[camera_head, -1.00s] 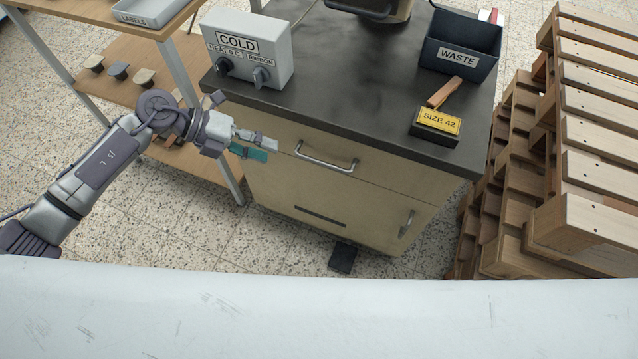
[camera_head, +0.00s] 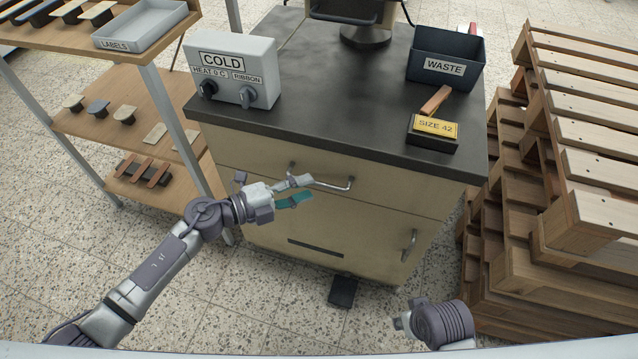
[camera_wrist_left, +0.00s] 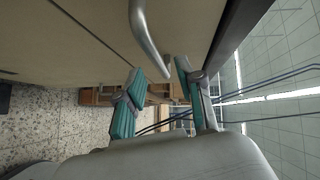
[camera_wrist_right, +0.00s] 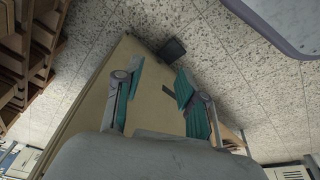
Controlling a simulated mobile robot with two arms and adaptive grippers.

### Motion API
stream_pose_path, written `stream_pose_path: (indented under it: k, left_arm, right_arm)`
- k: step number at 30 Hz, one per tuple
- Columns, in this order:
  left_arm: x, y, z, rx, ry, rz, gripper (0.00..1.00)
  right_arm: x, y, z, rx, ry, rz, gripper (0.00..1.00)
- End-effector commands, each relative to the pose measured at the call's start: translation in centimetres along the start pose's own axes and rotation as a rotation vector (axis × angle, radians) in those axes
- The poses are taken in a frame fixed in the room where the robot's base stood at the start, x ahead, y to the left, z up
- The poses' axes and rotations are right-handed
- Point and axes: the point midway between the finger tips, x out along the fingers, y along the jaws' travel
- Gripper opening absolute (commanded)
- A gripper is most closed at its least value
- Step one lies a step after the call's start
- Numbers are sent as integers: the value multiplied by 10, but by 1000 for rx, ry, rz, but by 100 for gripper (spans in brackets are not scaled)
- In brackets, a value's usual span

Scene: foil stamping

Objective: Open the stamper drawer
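The stamper drawer (camera_head: 380,198) is the upper front of the beige cabinet under the black worktop, and it looks closed. Its metal bar handle (camera_head: 335,187) runs across the front; the left part is partly behind my left gripper. My left gripper (camera_head: 308,190) is open at the handle's left part, fingers pointing right. In the left wrist view the handle (camera_wrist_left: 146,38) lies just beyond the spread fingertips (camera_wrist_left: 160,74), with nothing held. My right gripper is open and empty in the right wrist view (camera_wrist_right: 158,78), low before the cabinet; its fingers are hidden in the head view.
A lower door with a vertical handle (camera_head: 409,245) is below the drawer. A black pedal (camera_head: 343,291) is on the floor. The COLD control box (camera_head: 232,72), WASTE bin (camera_head: 447,62) and SIZE 42 block (camera_head: 433,132) stand on top. Pallets (camera_head: 570,180) crowd the right; shelves (camera_head: 150,90) the left.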

Motion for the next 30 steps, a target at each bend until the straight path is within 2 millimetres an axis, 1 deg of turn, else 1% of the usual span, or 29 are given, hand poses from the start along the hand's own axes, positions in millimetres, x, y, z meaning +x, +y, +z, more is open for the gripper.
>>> stream_pose_path:
  k: [1, 3, 7, 12, 19, 20, 21, 26, 27, 30]
  left_arm:
    - [11, 0, 0, 0, 1, -3, 37]
    - [22, 0, 0, 0, 1, -2, 37]
    - [37, 0, 0, 0, -1, -1, 37]
    - [44, 1, 0, 0, 0, 1, 37]
    - [45, 0, 0, 0, 0, 1, 37]
    - [45, 0, 0, 0, 0, 1, 36]
    - [45, 0, 0, 0, 0, 1, 29]
    - [45, 0, 0, 0, 0, 1, 2]
    - [45, 0, 0, 0, 0, 1, 0]
    - [44, 0, 0, 0, 0, 1, 0]
  right_arm:
    - [-3, 0, -1, 0, 4, 1, 40]
    - [-7, 1, -2, 1, 6, 1, 40]
    - [-14, 1, -4, 1, 10, 2, 40]
    - [-18, 1, -6, 2, 13, 2, 40]
    - [-20, 1, -7, 2, 16, 3, 40]
    - [-20, 1, -7, 2, 16, 3, 40]
    - [-20, 1, -7, 2, 16, 3, 40]
    - [-20, 1, -7, 2, 15, 3, 40]
    - [-20, 1, -6, 3, 15, 3, 40]
    - [-19, 1, -6, 2, 14, 2, 40]
